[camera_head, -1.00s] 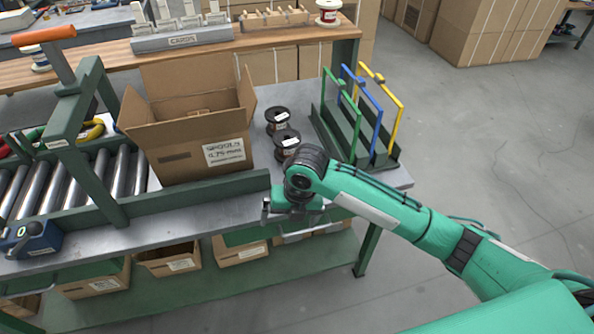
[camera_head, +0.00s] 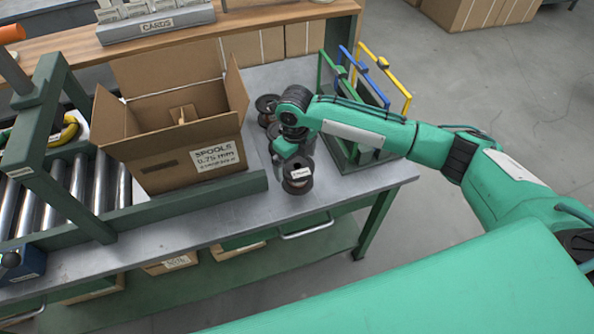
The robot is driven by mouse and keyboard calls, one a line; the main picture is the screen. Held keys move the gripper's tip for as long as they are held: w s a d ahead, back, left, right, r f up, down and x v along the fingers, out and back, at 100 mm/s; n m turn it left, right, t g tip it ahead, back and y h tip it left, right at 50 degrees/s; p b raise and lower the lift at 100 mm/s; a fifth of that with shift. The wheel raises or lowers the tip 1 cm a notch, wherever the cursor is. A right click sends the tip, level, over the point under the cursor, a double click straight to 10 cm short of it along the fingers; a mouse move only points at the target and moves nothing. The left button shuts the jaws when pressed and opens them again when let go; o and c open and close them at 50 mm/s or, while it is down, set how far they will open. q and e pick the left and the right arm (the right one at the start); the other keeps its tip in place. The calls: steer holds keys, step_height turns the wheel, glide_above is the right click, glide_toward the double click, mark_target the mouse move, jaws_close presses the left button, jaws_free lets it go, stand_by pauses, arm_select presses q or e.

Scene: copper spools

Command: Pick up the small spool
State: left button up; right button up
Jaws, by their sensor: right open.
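Dark spools with white labels stand in a group on the grey bench, right of the cardboard box. The nearest spool (camera_head: 298,177) stands upright at the front of the group. Another spool (camera_head: 267,103) stands at the back, and others between are partly covered by my arm. Which one is the small spool I cannot tell for sure. My right gripper (camera_head: 284,150) is open above the group, just behind the nearest spool. Its fingertips are mostly hidden, and I see nothing held. My left gripper is not in view.
An open cardboard box (camera_head: 218,157) labelled spools stands left of the group, behind a green rail (camera_head: 190,203). A green rack (camera_head: 351,155) with green, blue and yellow frames stands close on the right. Bare bench top lies in front of the nearest spool.

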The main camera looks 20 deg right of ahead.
steer(key=shift+s+f+p, duration=0.1)
steer(key=shift+f+p, duration=0.2)
steer(key=shift+f, duration=0.65)
steer(key=f, duration=0.2)
steer(key=f+p, duration=0.1)
steer(key=shift+s+d+f, duration=0.1)
steer(key=shift+d+f, duration=0.1)
steer(key=shift+f, duration=0.6)
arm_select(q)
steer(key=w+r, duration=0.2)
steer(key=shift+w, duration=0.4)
arm_select(e)
steer(key=c, duration=1.3)
steer(key=shift+c, duration=0.2)
